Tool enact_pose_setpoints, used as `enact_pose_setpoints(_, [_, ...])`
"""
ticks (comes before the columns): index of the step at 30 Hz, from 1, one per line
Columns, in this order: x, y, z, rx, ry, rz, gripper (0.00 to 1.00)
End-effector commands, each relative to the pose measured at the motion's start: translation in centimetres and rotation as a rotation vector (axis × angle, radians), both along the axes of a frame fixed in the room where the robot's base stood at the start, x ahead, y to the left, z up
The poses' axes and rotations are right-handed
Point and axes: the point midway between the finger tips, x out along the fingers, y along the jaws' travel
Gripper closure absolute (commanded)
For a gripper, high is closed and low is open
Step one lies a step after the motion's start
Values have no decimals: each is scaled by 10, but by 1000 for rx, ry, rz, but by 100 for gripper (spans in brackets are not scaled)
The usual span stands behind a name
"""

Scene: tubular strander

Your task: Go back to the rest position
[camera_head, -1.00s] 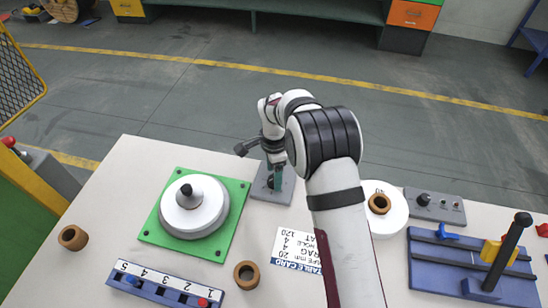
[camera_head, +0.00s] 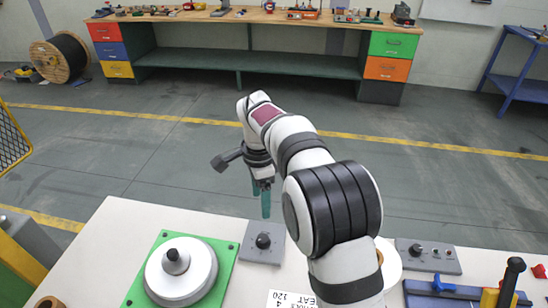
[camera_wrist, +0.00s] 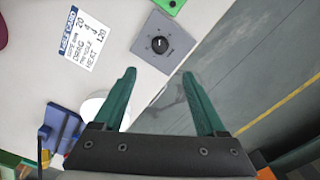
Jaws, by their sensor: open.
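My gripper (camera_head: 263,201) is in the air above the far edge of the white table, pointing down. Its two green fingers (camera_wrist: 163,85) are spread apart with nothing between them in the wrist view. Below the fingertips in the head view is a grey plate with a black knob (camera_head: 263,241); the gripper is clear of it. The same knob plate (camera_wrist: 160,45) shows beyond the fingertips in the wrist view.
A white disc (camera_head: 180,270) with a black knob sits on a green plate (camera_head: 222,262) at left. A grey control box (camera_head: 427,257) and a blue fixture (camera_head: 450,290) stand at right. A table card (camera_wrist: 84,39) lies on the table. The floor beyond is clear.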

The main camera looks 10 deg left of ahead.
Motion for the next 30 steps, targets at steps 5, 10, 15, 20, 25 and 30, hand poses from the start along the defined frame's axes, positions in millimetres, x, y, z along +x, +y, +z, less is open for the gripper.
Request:
enact_pose_setpoints(5, [-22, -35, 29, 17, 4, 56, 26])
enact_pose_setpoints(10, [-134, -130, 77, 80, 11, 268, 26])
enact_pose_setpoints(15, [-254, -174, 63, 135, -10, 461, 26])
enact_pose_setpoints(20, [-303, -181, 41, 158, -25, 550, 26])
enact_pose_setpoints(25, [-308, -181, 38, 160, -27, 561, 26])
enact_pose_setpoints(30, [-308, -181, 38, 160, -27, 561, 26])
